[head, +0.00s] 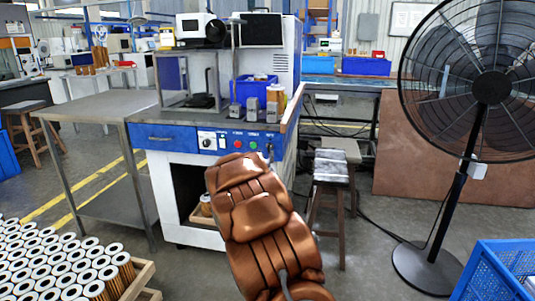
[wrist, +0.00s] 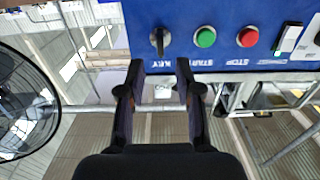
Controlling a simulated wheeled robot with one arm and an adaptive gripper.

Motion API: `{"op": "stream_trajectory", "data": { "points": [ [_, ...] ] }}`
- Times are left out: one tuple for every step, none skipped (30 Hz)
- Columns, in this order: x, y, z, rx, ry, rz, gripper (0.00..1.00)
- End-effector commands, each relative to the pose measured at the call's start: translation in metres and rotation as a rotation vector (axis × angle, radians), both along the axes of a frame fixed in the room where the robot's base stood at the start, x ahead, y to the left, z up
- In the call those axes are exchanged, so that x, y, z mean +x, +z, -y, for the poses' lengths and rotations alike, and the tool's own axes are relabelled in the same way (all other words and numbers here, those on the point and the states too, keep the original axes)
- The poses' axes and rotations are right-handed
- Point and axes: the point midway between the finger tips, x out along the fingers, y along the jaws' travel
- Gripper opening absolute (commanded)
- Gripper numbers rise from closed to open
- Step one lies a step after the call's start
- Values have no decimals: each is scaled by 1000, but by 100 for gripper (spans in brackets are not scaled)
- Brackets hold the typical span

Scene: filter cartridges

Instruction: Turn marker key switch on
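The key switch (wrist: 159,40) is a dark knob on the blue control panel (wrist: 95,22), above an upside-down label that reads KEY in the wrist view. Its grip bar looks roughly vertical in that picture. My gripper (wrist: 160,66) is open and empty, its two dark fingers apart just below the switch in the picture. I see no contact with the switch. In the head view the panel (head: 180,137) is on the front of the white machine; my copper-coloured arm rises in front of it, and my fingers cannot be made out.
A green START button (wrist: 205,37) and a red STOP button (wrist: 248,37) sit beside the switch. A white-and-black switch (wrist: 288,38) is farther along. A large black fan (head: 493,88) stands at right, a stool (head: 332,166) beside the machine, and filter cartridges (head: 60,262) at lower left.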

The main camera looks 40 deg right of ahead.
Motion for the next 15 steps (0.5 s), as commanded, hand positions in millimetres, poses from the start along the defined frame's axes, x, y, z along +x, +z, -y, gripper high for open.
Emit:
{"op": "stream_trajectory", "data": {
  "points": [
    [3, -1, 6, 0, 0, 1, 34],
    [5, -1, 8, 0, 0, 1, 34],
    [8, -1, 12, 0, -1, 1, 34],
    [9, -1, 15, 0, -2, 1, 34],
    [11, -1, 18, -1, -1, 1, 34],
    [14, -1, 21, -2, 0, 1, 34],
    [16, -1, 24, -2, 0, 2, 34],
    [18, -1, 26, -1, 0, 2, 34],
    [20, -2, 29, 1, 0, 1, 34],
    [21, -3, 31, 2, 0, -1, 34],
    [23, -3, 33, 2, 0, -3, 34],
    [25, -3, 35, 2, 0, -2, 34],
    [26, -2, 37, 2, 1, -1, 34],
    [27, -1, 38, 1, 1, -1, 34],
    [28, 0, 40, 0, 1, 0, 34]
  ]
}}
